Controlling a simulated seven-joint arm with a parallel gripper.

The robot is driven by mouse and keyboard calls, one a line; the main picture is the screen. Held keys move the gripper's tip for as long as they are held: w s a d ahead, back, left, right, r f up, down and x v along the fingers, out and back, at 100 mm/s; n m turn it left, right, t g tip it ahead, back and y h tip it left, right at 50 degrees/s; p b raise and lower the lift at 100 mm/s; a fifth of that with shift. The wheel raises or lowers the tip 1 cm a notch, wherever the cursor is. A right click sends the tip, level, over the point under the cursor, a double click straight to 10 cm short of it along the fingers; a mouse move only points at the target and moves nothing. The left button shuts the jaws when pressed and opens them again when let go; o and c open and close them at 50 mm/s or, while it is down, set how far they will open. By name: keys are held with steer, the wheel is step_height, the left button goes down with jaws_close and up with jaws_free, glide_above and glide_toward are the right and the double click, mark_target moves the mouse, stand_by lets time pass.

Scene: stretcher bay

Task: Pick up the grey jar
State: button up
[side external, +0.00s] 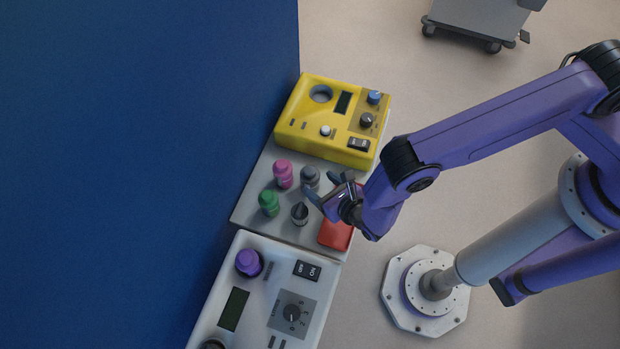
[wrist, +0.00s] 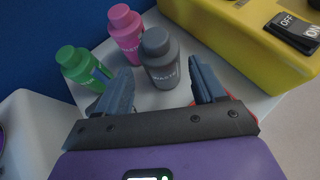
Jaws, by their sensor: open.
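The grey jar (side external: 310,178) stands upright on a light grey surface (side external: 250,207), beside a pink jar (side external: 283,173). In the wrist view the grey jar (wrist: 160,58) is just beyond the space between my fingers, closer to me than the pink jar (wrist: 126,34). My gripper (side external: 323,187) is open and empty, low and right beside the grey jar. In the wrist view my gripper (wrist: 164,82) has its two blue fingers spread, one to each side of the jar's lower part. I cannot tell if either finger touches it.
A red object (side external: 336,233) lies partly under my gripper. A yellow device (side external: 310,133) and a white device (side external: 222,270) flank the surface; a blue wall (side external: 130,150) rises behind.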

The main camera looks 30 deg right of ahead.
mark_target(316, 182)
steer(key=shift+x, duration=2.35)
steer(key=shift+f, duration=0.1)
steer(key=shift+s, duration=0.1)
steer(key=c, duration=0.8)
